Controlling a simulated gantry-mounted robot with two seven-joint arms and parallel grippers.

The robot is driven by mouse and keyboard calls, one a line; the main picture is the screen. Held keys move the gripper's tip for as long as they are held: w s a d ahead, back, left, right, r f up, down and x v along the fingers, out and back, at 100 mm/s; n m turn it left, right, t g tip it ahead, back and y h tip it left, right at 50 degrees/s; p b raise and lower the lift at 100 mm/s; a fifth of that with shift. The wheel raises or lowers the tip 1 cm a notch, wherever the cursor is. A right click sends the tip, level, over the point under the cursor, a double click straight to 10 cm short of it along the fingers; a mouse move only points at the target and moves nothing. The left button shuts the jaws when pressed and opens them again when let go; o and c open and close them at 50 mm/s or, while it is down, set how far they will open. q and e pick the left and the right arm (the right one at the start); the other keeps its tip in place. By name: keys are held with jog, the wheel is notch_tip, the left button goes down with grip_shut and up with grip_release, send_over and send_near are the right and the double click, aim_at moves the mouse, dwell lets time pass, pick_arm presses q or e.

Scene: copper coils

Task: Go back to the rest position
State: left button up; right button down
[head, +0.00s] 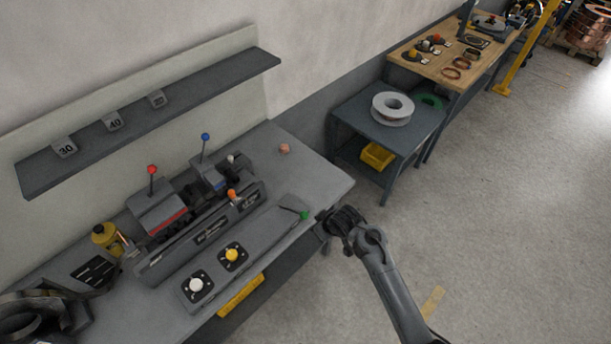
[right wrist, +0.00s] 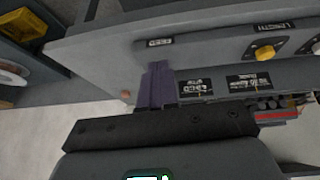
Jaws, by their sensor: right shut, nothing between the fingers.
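My right gripper (head: 325,220) is at the front right corner of the grey workbench (head: 325,175), close to the green knob (head: 304,215). In the right wrist view its purple-grey fingers (right wrist: 157,85) are together, with nothing between them, in front of the control panel (right wrist: 220,55). My right arm reaches in from the bottom right of the head view. Dark parts of my left arm (head: 25,318) show at the bottom left corner; the left fingertips cannot be made out.
A machine (head: 165,210) with red and blue levers stands on the bench. The panel has white (head: 196,285) and yellow (head: 232,254) knobs. A shelf (head: 200,92) is above. A side table (head: 350,115) holds a spool (head: 392,108). Floor at right is clear.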

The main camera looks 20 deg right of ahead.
jog(key=s+d+f+g+p, duration=0.1)
jog(key=s+f+p, duration=0.15)
jog(key=s, duration=0.75)
jog(key=s+d+f+g+p, duration=0.15)
jog(key=s+f, duration=0.25)
jog(key=s, duration=0.7)
jog(key=s+r+m+h, duration=0.1)
jog(key=s+r, duration=0.4)
jog(key=r, duration=0.6)
jog(key=s+r+m+p, duration=0.1)
jog(key=s+r, duration=0.4)
jog(key=r, duration=0.5)
jog(key=shift+d+r+m+t+h+p, duration=0.3)
jog(key=shift+r+m+t+h, duration=0.1)
jog(key=shift+m, duration=0.3)
jog(key=shift+s, duration=0.1)
